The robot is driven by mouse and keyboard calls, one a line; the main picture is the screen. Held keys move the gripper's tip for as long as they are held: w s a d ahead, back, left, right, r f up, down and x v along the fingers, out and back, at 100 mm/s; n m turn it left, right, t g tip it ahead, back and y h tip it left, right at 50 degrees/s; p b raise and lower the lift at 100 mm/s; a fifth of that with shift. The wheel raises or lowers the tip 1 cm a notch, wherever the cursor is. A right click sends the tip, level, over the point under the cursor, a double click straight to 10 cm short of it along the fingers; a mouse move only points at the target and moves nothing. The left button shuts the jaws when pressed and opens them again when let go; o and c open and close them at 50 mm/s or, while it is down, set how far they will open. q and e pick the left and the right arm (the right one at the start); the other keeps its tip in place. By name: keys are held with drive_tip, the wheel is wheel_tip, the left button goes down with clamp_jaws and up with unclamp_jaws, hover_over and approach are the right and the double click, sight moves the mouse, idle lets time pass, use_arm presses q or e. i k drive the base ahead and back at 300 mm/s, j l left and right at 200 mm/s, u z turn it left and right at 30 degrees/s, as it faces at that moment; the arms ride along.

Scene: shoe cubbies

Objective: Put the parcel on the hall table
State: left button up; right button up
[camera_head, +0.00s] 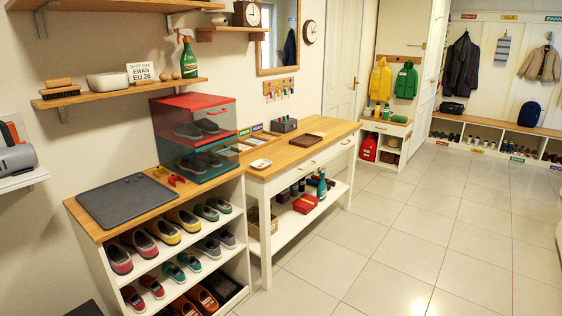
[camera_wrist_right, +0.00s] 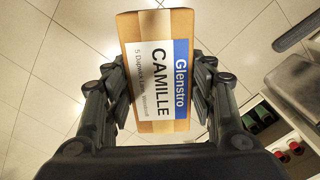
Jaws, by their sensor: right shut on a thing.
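The parcel (camera_wrist_right: 160,100) is a brown cardboard box with a white and blue label reading "Glenstro" and "CAMILLE". In the right wrist view my right gripper (camera_wrist_right: 158,68) is shut on it, one finger at each side, with tiled floor below. The hall table (camera_head: 288,158) appears to be the white table with a wooden top and drawers in the middle of the head view. A small white item, a brown flat item and a dark box stand on it, with bare wood between. Neither gripper shows in the head view.
A shoe cubby (camera_head: 98,235) with a grey mat (camera_head: 127,200) on top adjoins the table's left end. A clear shoe box with a red lid (camera_head: 192,101) stands on the cubby. Wall shelves hang above. The tiled floor (camera_head: 420,220) to the right is clear.

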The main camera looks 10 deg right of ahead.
sight(276, 151)
drive_tip(key=i+l, duration=0.15)
drive_tip(key=i, duration=0.4)
drive_tip(key=i+l+z, duration=0.15)
drive_tip(key=i, duration=0.4)
drive_tip(key=i+l, duration=0.15)
drive_tip(key=i, duration=0.4)
drive_tip(key=z, duration=0.05)
